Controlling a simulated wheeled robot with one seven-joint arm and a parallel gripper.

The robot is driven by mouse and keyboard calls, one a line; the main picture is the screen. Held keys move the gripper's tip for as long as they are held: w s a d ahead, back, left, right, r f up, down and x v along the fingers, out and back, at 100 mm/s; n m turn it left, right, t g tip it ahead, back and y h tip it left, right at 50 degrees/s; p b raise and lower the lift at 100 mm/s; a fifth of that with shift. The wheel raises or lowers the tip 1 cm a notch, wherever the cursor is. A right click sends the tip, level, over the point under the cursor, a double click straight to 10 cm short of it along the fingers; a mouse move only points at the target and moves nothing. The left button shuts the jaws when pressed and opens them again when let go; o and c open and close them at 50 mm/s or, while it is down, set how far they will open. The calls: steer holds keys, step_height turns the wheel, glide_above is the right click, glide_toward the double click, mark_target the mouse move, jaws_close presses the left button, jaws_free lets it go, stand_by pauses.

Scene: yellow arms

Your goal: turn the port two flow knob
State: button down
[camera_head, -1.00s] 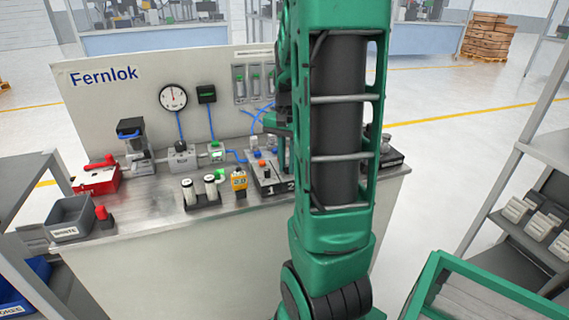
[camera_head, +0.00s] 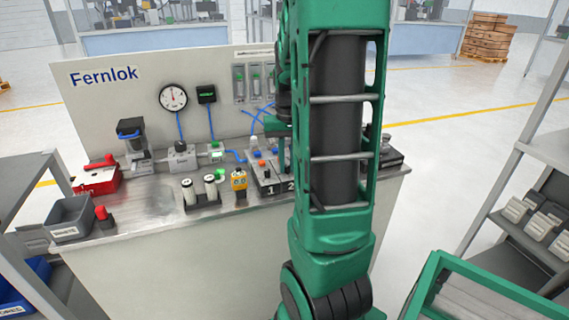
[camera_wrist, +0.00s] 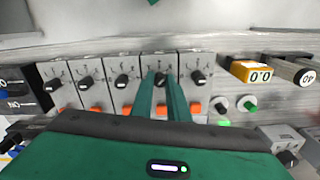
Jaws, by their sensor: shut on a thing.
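A row of grey valve modules, each with a black flow knob and an orange tab, crosses the wrist view. The modules marked 1 (camera_head: 265,175) and 2 show on the bench in the head view, partly behind my arm. My gripper's (camera_wrist: 160,73) two green fingers are shut on the port two flow knob (camera_wrist: 160,77), the second from the right in the wrist view. The fingers hide most of that knob, so its pointer angle cannot be read. The neighbouring knobs (camera_wrist: 198,77) and (camera_wrist: 121,80) stand clear beside the fingers.
A yellow meter (camera_head: 239,182) and white cylinders (camera_head: 188,190) stand left of the modules. A pressure gauge (camera_head: 173,97) is on the back panel, with blue hoses nearby. A grey bin (camera_head: 70,222) and red toolbox (camera_head: 96,178) are at the bench's left.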

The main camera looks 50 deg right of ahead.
mark_target(286, 166)
steer(key=shift+w, duration=0.15)
steer(key=c, duration=1.7)
jaws_free()
step_height(286, 166, up, 11)
steer(key=shift+f, duration=0.1)
steer(key=shift+a, duration=0.1)
steer(key=s+a+f, duration=0.2)
steer(key=s+a, duration=0.2)
steer(key=a, duration=0.1)
steer(key=s+a+f+n, duration=0.1)
steer(key=s+a+f, duration=0.2)
steer(key=s+a, duration=0.2)
steer(key=s+a+f+n, duration=0.1)
steer(key=s+a+f, duration=0.1)
steer(key=s+a, duration=0.3)
steer(key=shift+s+a+f, duration=0.15)
steer(key=shift+a+f, duration=0.05)
steer(key=shift+a, duration=0.2)
steer(key=shift+s+a+f, duration=0.1)
steer(key=shift+a+f, duration=0.1)
steer(key=shift+a, duration=0.2)
